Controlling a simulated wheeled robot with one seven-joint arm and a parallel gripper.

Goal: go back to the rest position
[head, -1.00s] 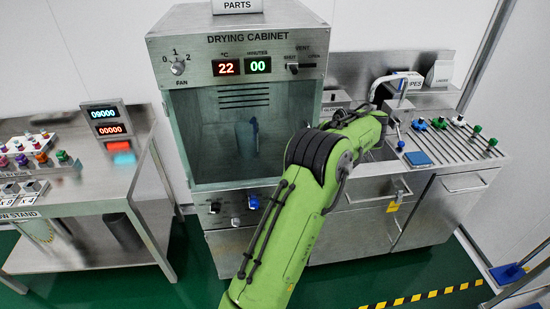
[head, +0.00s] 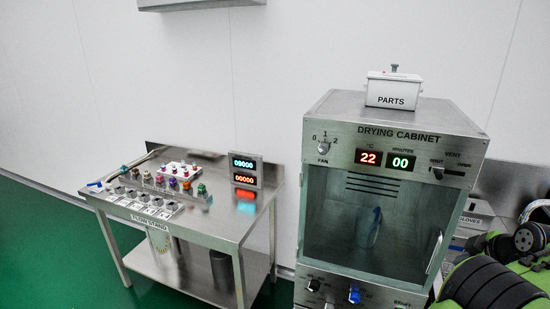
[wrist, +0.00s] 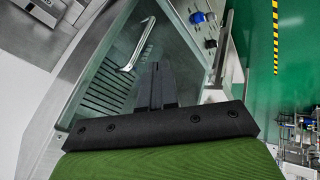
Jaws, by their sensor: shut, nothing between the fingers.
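My gripper (wrist: 158,84) shows in the wrist view, with its dark fingers together and nothing between them. It is in front of the drying cabinet's glass door, and I cannot tell the exact gap. In the head view only green and black parts of my arm show at the lower right corner, and the gripper is out of that view. The drying cabinet (head: 325,225) stands right of centre, its display reading 22 and 00. A bluish object (head: 369,228) is behind its glass.
A white PARTS box (head: 394,90) sits on the cabinet. The flow stand (head: 190,238) at left carries several small coloured-top fittings and a display (head: 246,171). A glove box (head: 470,219) is partly hidden at right. Green floor (head: 60,240) is open at far left.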

